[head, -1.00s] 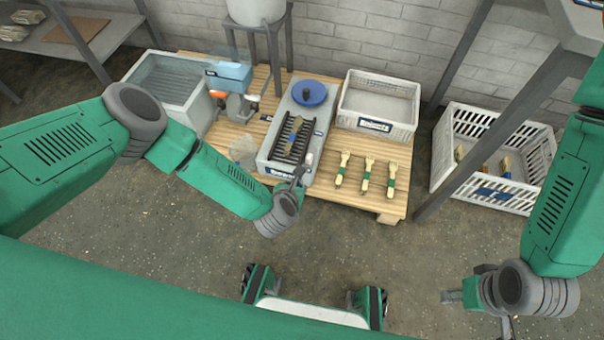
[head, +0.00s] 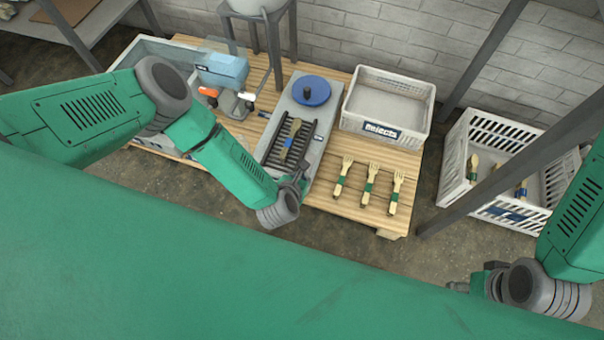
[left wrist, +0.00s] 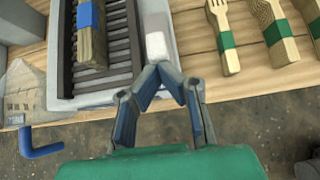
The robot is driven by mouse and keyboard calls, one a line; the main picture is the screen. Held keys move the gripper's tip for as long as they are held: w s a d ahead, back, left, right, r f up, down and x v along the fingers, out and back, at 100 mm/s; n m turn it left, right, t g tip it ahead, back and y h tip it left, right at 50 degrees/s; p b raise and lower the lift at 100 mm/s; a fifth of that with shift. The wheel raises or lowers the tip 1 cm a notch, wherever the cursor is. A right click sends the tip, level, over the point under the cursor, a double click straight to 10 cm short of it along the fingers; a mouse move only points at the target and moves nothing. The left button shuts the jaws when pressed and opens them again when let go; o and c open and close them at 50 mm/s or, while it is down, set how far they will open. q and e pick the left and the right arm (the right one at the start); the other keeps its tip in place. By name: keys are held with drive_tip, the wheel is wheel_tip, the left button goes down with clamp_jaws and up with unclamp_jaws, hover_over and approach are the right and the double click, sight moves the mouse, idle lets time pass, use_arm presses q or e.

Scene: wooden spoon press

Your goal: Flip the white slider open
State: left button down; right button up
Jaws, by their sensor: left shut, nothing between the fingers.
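The grey press (head: 325,120) stands on the wooden pallet, with a blue round knob plate (head: 311,91) at its back. A bundle of wooden utensils with a blue band (head: 290,142) lies on its dark slatted rack; the bundle (left wrist: 91,35) also shows in the left wrist view. The small white slider (left wrist: 156,46) sits on the right rim of the press, near its front end. My left gripper (head: 300,180) is at the press's front right corner. In the left wrist view its fingertips (left wrist: 164,72) are together and empty, just in front of the slider; contact is unclear. My right gripper (head: 462,286) is mostly hidden.
Three green-banded utensil bundles (head: 369,187) lie right of the press. A white "Rejects" crate (head: 420,132) is behind them. A slatted crate (head: 453,165) stands right, past a grey post (head: 520,165). A blue hooked handle (left wrist: 40,148) shows at lower left in the wrist view.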

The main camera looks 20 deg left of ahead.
sight(310, 156)
use_arm(q)
drive_tip(key=shift+w, duration=2.65)
